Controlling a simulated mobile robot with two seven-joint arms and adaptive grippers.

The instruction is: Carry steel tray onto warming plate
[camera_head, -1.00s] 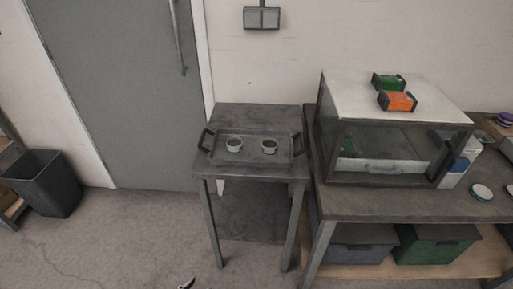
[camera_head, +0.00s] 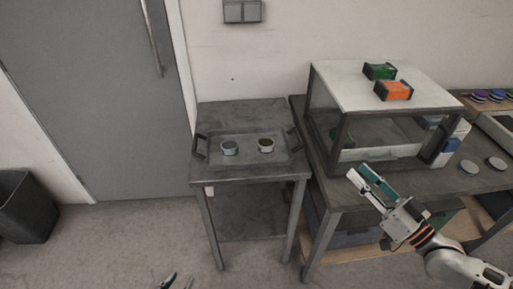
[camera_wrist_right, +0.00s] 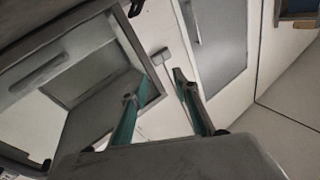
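The steel tray (camera_head: 209,153) lies flat on a small grey side table, with a dark upright handle at each end. Two small cups (camera_head: 229,148) (camera_head: 266,145) stand on it. I cannot pick out the warming plate for sure; a flat grey appliance (camera_head: 499,130) is partly in view at the right edge. My left gripper (camera_head: 177,283) shows only its fingertips at the bottom edge, apart and empty, in front of the table. My right gripper (camera_head: 372,187) is before the bench, right of the tray. In the wrist view its fingers (camera_wrist_right: 158,105) are apart with nothing between them.
A glass-fronted cabinet (camera_head: 390,130) stands on the bench right of the side table (camera_head: 245,176), with a green box (camera_head: 379,71) and an orange box (camera_head: 394,91) on top. Round discs (camera_head: 468,167) lie on the bench. A bin (camera_head: 25,207) is at left. Floor before the table is clear.

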